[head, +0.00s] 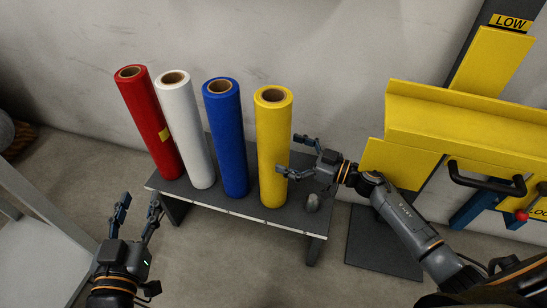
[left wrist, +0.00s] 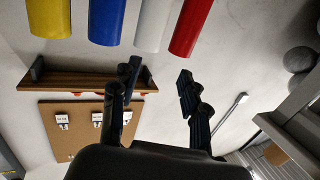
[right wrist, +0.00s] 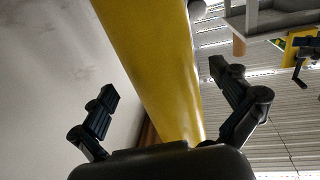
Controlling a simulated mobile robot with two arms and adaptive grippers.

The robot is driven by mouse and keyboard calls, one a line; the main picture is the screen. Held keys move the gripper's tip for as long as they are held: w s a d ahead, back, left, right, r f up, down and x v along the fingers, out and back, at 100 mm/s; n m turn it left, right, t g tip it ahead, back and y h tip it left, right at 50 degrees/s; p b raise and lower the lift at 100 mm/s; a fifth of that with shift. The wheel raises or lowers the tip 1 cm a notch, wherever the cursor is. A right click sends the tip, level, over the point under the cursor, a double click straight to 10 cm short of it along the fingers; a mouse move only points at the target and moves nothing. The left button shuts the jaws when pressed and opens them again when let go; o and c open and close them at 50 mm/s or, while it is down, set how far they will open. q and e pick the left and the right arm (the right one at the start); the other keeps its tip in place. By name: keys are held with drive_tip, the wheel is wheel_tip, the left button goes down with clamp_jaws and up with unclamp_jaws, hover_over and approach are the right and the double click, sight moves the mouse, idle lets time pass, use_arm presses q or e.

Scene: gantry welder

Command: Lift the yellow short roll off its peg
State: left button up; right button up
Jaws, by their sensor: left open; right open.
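The yellow roll (head: 273,150) stands upright at the right end of a row of rolls on a low dark bench. Its peg is hidden. My right gripper (head: 296,157) is open at the roll's right side, with its fingers reaching around it. In the right wrist view the yellow roll (right wrist: 160,70) runs between the two spread fingers (right wrist: 165,95); I cannot tell whether they touch it. My left gripper (head: 139,208) is open and empty in front of the bench's left end. The left wrist view also shows its open fingers (left wrist: 158,90).
A red roll (head: 150,125), a white roll (head: 186,130) and a blue roll (head: 226,140) stand left of the yellow one on the bench (head: 240,208). A small grey round object (head: 313,202) lies at the bench's right end. A yellow machine frame (head: 450,130) stands at the right.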

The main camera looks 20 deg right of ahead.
drive_tip(key=x, duration=0.2)
drive_tip(key=b+x, duration=0.1)
drive_tip(key=x, duration=0.1)
drive_tip(key=shift+w+a+r, duration=0.15)
drive_tip(key=shift+a+r, duration=0.05)
drive_tip(key=shift+a, duration=0.05)
drive_tip(key=c, duration=1.5)
drive_tip(key=shift+w+r, duration=0.1)
drive_tip(key=shift+r, duration=0.25)
drive_tip(key=shift+c, duration=1.2)
use_arm(q)
wheel_tip(320, 180, up, 6)
drive_tip(key=t+h, duration=0.1)
drive_tip(key=t, duration=0.2)
drive_tip(key=shift+d+t, duration=0.4)
use_arm(e)
drive_tip(key=shift+f, duration=0.1)
